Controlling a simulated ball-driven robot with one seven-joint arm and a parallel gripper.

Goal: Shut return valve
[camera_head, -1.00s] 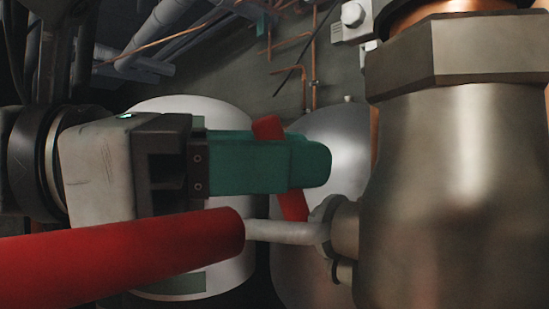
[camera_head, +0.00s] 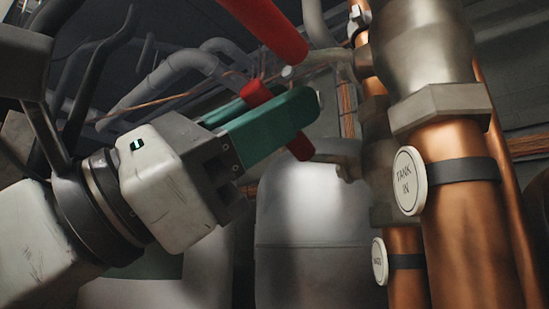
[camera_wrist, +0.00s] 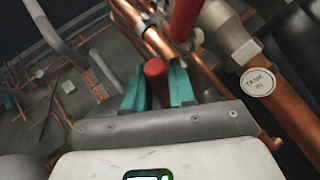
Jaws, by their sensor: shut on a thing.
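My gripper (camera_head: 285,112) has teal fingers shut on a red valve handle (camera_head: 257,94). The handle's ends stick out above and below the fingers. In the wrist view, the same red handle (camera_wrist: 156,78) stands between the two fingers (camera_wrist: 158,92). A second, larger red handle (camera_head: 262,26) is at the top of the head view, apart from the fingers. A copper pipe (camera_head: 465,235) at the right carries a round tag reading "TANK IN" (camera_head: 408,180). A pipe behind it has another tag (camera_head: 379,262), too small to read surely. The held handle's joint to its valve is partly hidden.
A large metal valve body (camera_head: 425,55) stands close at the right above the tagged pipe. A grey tank (camera_head: 310,230) stands behind and below the fingers. Grey pipes (camera_head: 170,75) run behind my arm at the upper left.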

